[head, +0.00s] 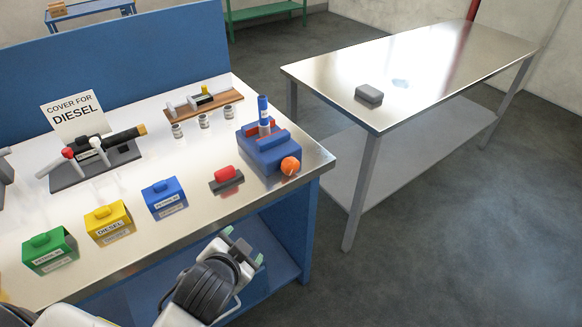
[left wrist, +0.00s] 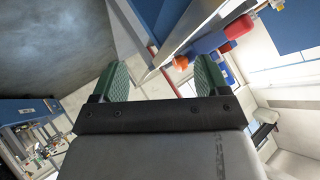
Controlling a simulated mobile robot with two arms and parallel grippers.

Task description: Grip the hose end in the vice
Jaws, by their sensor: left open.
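The blue vice (head: 262,154) stands near the right corner of the bench, with red jaws on top and an orange knob (head: 290,166) at its front right. The hose end, a blue upright cylinder (head: 263,105) with a pale band, stands at the red jaws; whether they clamp it I cannot tell. My left gripper (head: 243,246) is open and empty, in front of the bench edge and below the vice in the picture. In the left wrist view the orange knob (left wrist: 181,62) and blue vice body (left wrist: 209,43) lie beyond the open fingers (left wrist: 155,80). My right gripper is not in view.
On the bench are a red-handled block (head: 227,178), blue (head: 165,198), yellow (head: 109,223) and green (head: 50,251) covers, a nozzle on a grey stand (head: 95,160), a wooden board (head: 204,105) and small jars. A steel table (head: 430,70) holds a grey block (head: 369,94).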

